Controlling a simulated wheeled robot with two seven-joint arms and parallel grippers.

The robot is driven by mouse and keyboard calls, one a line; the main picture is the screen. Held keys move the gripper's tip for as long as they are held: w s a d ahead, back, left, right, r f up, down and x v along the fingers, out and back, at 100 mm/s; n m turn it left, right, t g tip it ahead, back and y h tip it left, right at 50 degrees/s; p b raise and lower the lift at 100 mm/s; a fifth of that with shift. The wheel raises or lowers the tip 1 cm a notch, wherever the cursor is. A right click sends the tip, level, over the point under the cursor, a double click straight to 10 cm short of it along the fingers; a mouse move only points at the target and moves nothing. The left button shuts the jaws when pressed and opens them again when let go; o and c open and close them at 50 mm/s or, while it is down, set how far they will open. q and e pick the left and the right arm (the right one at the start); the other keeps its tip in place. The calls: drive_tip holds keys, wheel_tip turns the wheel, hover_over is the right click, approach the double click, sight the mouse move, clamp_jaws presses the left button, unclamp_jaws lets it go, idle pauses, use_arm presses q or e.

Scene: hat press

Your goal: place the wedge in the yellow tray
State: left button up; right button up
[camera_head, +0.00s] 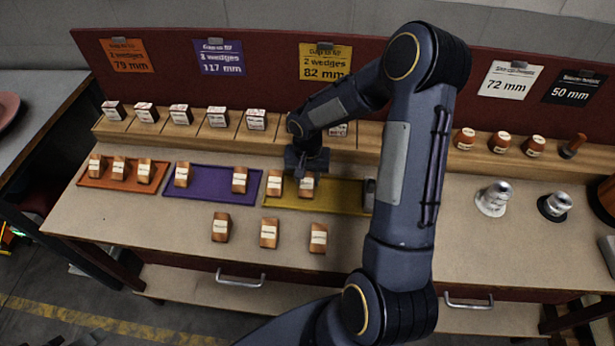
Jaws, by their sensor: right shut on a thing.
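The yellow tray (340,197) lies on the bench in the middle, below the yellow card. One wooden wedge (275,184) with a white label stands at its left end. My right gripper (307,174) is over the tray, shut on a second labelled wedge (306,187) just right of the first. I cannot tell whether the held wedge touches the tray. Three more wedges stand in front of the trays: a left one (221,227), a middle one (269,233) and a right one (318,239). My left gripper is not in view.
The purple tray (211,181) holds two wedges and the orange tray (103,182) three. A wooden rack (160,127) with labelled blocks runs behind. Two metal forms (493,198) (554,206) stand at right. My right arm hides part of the bench.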

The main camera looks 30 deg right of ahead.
drive_tip(key=shift+f, duration=0.3)
drive_tip(key=shift+f, duration=0.2)
drive_tip(key=o, duration=1)
drive_tip(key=shift+r, duration=0.1)
